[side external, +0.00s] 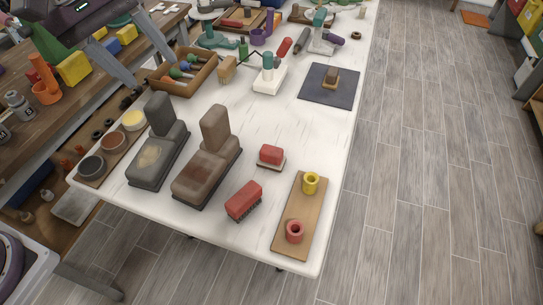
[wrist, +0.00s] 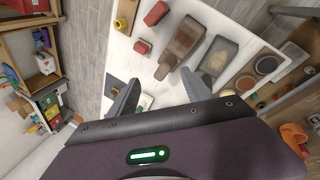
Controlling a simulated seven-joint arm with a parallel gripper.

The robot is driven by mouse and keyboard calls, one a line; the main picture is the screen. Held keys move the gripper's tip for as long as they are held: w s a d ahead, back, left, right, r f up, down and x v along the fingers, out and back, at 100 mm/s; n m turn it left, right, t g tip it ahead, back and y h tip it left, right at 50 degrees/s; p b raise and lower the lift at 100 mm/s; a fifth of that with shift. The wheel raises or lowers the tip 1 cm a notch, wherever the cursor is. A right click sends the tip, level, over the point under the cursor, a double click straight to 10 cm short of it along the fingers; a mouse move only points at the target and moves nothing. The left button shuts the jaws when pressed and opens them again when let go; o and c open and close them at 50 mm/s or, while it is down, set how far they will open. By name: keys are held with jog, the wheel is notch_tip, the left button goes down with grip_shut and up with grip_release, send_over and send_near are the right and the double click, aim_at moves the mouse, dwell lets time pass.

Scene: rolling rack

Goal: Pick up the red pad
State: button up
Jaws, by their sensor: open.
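The red pad (side external: 271,154) is a small red block on a pale base, lying on the white table right of the brown shoe-shaped block. In the wrist view the red pad (wrist: 142,46) lies beyond my fingertips, near the table's edge. A larger red brush with dark bristles (side external: 243,201) lies nearer the table's front; it also shows in the wrist view (wrist: 156,13). My gripper (wrist: 159,75) is open and empty, its two grey fingers apart. In the side view my gripper (side external: 147,66) is at the upper left, well apart from the red pad.
A tan board (side external: 296,222) with yellow and red cups lies right of the red brush. Two tall shoe-shaped blocks, one brown (side external: 207,165) and one grey (side external: 160,150), stand left of the pad. A dark mat (side external: 345,93) lies behind. White tabletop around the pad is clear.

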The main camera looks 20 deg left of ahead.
jog(key=w+d+f+n+g+h, duration=0.1)
jog(key=w+d+f+n+g, duration=0.1)
jog(key=w+d+f+n, duration=0.55)
send_near(271, 150)
jog(key=f+n, duration=0.1)
jog(key=f+n+g, duration=0.1)
jog(key=f, duration=0.1)
jog(key=shift+w+d+f+n+h, duration=0.15)
jog(key=shift+w+d+n+h, duration=0.1)
jog(key=shift+n+h, duration=0.15)
jog(key=x, duration=0.7)
jog(key=shift+w+d, duration=0.1)
jog(key=shift+w, duration=0.15)
grip_shut()
